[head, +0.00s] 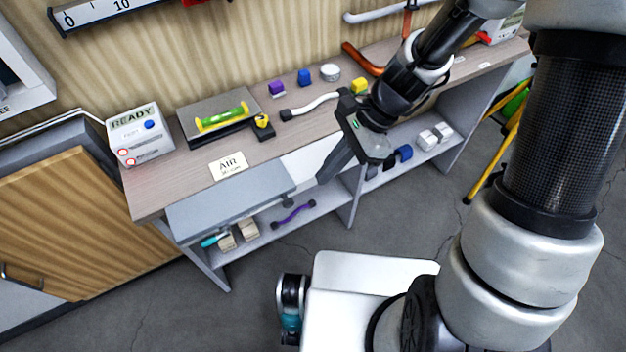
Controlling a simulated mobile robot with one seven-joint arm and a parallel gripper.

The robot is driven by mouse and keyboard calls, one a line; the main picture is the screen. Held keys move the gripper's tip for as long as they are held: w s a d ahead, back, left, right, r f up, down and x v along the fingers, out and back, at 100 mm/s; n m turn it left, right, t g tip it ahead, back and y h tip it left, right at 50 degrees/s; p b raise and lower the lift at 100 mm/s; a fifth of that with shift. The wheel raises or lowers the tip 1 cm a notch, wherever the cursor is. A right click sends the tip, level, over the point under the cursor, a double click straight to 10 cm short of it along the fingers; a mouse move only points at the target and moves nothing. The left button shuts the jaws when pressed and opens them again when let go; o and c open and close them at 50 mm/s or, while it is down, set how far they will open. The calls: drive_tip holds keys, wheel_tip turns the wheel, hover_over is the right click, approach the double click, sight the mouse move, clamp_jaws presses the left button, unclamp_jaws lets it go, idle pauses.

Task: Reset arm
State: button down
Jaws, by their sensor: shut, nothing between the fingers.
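My gripper (334,166) hangs in front of the bench's front edge in the head view, shut and empty. Its fingers point down and to the left. My arm reaches in from the upper right, and its large links cover the right side of the view. The gripper hides part of the bench front and of the shelf below. I cannot tell exactly how far it is from the bench edge.
The bench (190,180) holds a READY box (138,134), a grey plate with a green level (222,119), an AIR card (229,165), a white-sleeved cable (312,104) and small coloured blocks (304,78). A purple-handled item (293,214) lies on the lower shelf. The floor (250,290) in front is mostly clear.

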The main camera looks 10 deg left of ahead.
drive_tip(key=v, duration=0.5)
drive_tip(key=shift+d+r+p, duration=0.15)
drive_tip(key=shift+r+p, duration=0.15)
drive_tip(key=shift+w+r, duration=0.1)
drive_tip(key=s+d+r+n+t+h+p, duration=0.2)
drive_tip(key=d+r+n, duration=0.2)
drive_tip(key=r, duration=0.4)
drive_tip(key=s+d+r+n+t+h+p, duration=0.2)
drive_tip(key=s+d+r+n+t, duration=0.1)
drive_tip(key=r, duration=0.6)
drive_tip(key=s+d+r+n+t+h+p, duration=0.1)
drive_tip(key=s+d+r+n+t+p, duration=0.1)
drive_tip(key=d+r+n, duration=0.3)
wheel_tip(320, 180, up, 4)
drive_tip(key=shift+s+d+r+n+t+h+p, duration=0.1)
drive_tip(key=shift+s+d+n+t+h+p, duration=0.25)
drive_tip(key=shift+d+t, duration=0.3)
